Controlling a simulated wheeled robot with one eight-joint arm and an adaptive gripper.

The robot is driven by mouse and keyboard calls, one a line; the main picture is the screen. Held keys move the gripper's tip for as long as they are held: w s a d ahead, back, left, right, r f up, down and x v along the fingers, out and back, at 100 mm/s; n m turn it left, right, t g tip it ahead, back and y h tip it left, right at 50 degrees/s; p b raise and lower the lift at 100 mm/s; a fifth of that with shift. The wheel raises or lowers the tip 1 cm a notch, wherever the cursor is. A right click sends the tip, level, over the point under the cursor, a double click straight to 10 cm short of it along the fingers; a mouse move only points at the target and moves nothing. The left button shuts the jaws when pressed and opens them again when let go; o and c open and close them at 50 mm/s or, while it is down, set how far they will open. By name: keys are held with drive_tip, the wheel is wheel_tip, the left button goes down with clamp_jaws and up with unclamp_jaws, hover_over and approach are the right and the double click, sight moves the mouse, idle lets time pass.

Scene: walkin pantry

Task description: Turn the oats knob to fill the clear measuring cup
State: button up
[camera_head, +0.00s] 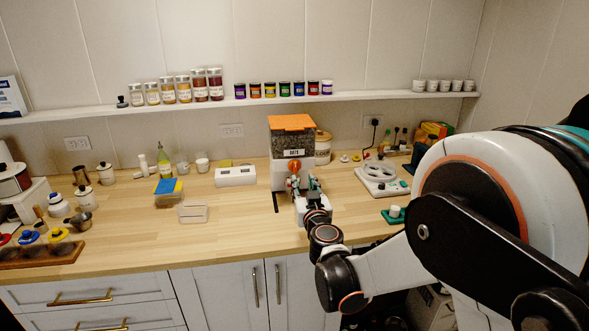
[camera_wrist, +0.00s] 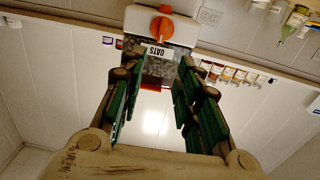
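The oats dispenser (camera_head: 292,143) has an orange lid, a clear bin of oats and a white base, and stands at the back middle of the counter. Its orange knob (camera_head: 294,167) is on the front; in the wrist view the knob (camera_wrist: 162,27) is near the top, with the OATS label below it. My gripper (camera_head: 304,185) is just in front of the dispenser. Its green-padded fingers are spread, with nothing between them. I cannot make out the clear measuring cup for certain; my gripper and wrist hide the area below the knob.
A white box (camera_head: 235,177) stands left of the dispenser, and a clear rectangular container (camera_head: 193,213) lies nearer. A white appliance with a round top (camera_head: 379,178) is to the right. A shelf (camera_head: 350,97) with jars runs above. The counter's front middle is clear.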

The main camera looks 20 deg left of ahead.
sight(296, 164)
drive_tip(key=b+x, duration=0.3)
drive_tip(key=x, duration=1)
drive_tip(key=shift+c, duration=0.6)
clamp_jaws()
